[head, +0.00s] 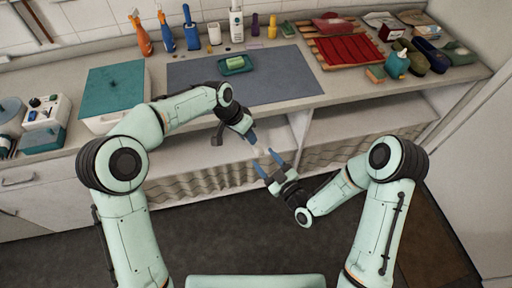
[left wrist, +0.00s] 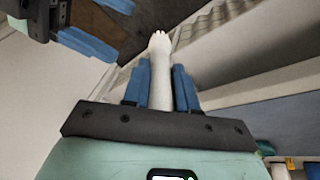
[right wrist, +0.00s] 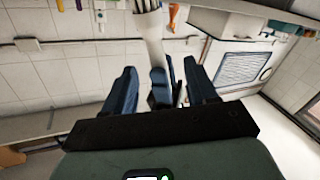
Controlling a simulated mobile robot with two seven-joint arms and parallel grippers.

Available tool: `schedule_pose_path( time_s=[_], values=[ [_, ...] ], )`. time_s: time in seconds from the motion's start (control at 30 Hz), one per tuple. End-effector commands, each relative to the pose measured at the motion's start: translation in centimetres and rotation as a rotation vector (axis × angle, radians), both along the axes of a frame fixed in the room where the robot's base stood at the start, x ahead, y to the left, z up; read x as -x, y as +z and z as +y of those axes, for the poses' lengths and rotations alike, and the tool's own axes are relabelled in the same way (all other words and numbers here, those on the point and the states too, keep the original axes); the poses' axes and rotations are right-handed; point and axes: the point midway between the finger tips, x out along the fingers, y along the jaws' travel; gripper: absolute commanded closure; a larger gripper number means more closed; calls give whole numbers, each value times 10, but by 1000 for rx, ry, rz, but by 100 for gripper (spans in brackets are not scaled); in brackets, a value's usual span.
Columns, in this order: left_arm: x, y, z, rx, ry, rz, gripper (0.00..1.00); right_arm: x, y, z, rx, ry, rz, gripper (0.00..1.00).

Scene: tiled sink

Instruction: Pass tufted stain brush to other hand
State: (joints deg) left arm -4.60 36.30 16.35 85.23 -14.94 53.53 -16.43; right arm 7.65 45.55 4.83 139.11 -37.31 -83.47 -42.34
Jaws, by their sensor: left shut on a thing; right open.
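The tufted stain brush is a slim white brush (left wrist: 160,72), held between the blue fingers of my left gripper (left wrist: 160,84) in the left wrist view. In the head view, my left gripper (head: 250,137) points down and right in front of the counter; only a small pale part of the brush shows near it. My right gripper (head: 268,161) is open, close below, its fingers pointing up and left. In the right wrist view the white brush (right wrist: 153,40) shows beyond and between the open right fingers (right wrist: 160,82). Whether they touch it cannot be told.
The counter behind holds a grey-blue mat (head: 290,80), a green tray with a sponge (head: 235,64), several bottles and a red rack (head: 350,48). A teal-lidded bin (head: 112,90) stands at left. Open shelves lie below the counter; the floor in front is clear.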

Motion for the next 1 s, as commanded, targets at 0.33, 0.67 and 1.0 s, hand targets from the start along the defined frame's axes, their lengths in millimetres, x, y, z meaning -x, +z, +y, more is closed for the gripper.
schedule_pose_path(
  time_s=[0.33, 0.67, 1.0],
  values=[
    [0, 0, 0, 1, 0, -1, 100, -53, -1, 36, 0, -1, 1, 43],
    [0, 0, 0, 1, 0, -1, 100, -70, -1, 47, 0, -2, 5, 43],
    [0, 0, 0, 1, 0, -1, 100, -69, -1, 47, -1, -1, 4, 85]
  ],
)
